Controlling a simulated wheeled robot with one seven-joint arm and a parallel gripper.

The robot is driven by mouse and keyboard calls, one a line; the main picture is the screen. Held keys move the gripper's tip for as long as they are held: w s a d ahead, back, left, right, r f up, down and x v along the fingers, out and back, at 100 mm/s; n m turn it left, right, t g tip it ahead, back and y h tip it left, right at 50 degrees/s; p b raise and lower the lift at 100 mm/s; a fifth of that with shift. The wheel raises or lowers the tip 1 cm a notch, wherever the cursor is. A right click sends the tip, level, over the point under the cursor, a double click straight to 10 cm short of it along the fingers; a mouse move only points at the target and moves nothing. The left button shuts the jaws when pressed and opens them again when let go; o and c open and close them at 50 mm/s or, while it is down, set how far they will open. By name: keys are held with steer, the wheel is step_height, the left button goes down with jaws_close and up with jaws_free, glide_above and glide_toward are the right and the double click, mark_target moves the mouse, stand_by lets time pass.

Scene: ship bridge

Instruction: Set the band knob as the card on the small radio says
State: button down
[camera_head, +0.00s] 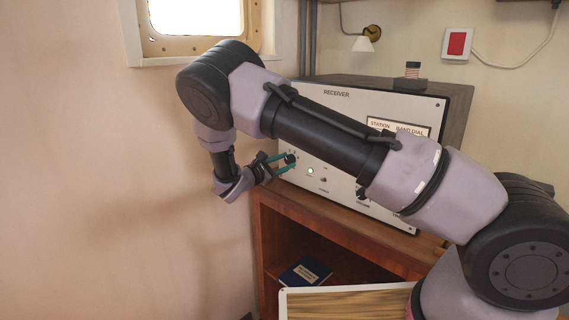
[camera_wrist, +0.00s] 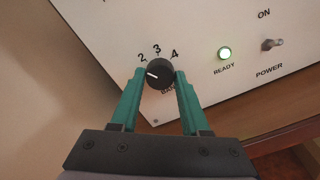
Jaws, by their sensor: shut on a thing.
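The black band knob (camera_wrist: 161,73) is on the front of the receiver (camera_head: 345,107). Its white mark points left, below the 2, toward my left finger; 2, 3 and 4 show around it, and any mark behind that finger is hidden. My gripper (camera_wrist: 157,77) has its green fingers on either side of the knob, shut on it. In the head view the gripper (camera_head: 283,163) is at the panel's lower left. A small dark object with a striped card-like piece (camera_head: 413,70) stands on the receiver; I cannot read it or tell whether it is the small radio.
A green READY light (camera_wrist: 224,54) glows beside the POWER toggle (camera_wrist: 271,45). A STATION and BAND DIAL panel (camera_head: 398,127) is partly behind my arm. The receiver stands on a wooden cabinet (camera_head: 340,218) with a blue book (camera_head: 305,272) inside. A wall is close on the left.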

steer(key=m, duration=0.4)
steer(key=shift+m, duration=0.3)
steer(key=m, duration=1)
steer(key=shift+m, duration=0.4)
steer(key=shift+f+m, duration=0.1)
steer(key=shift+m, duration=2.2)
steer(key=shift+c, duration=1.9)
jaws_free()
steer(key=shift+a, duration=0.1)
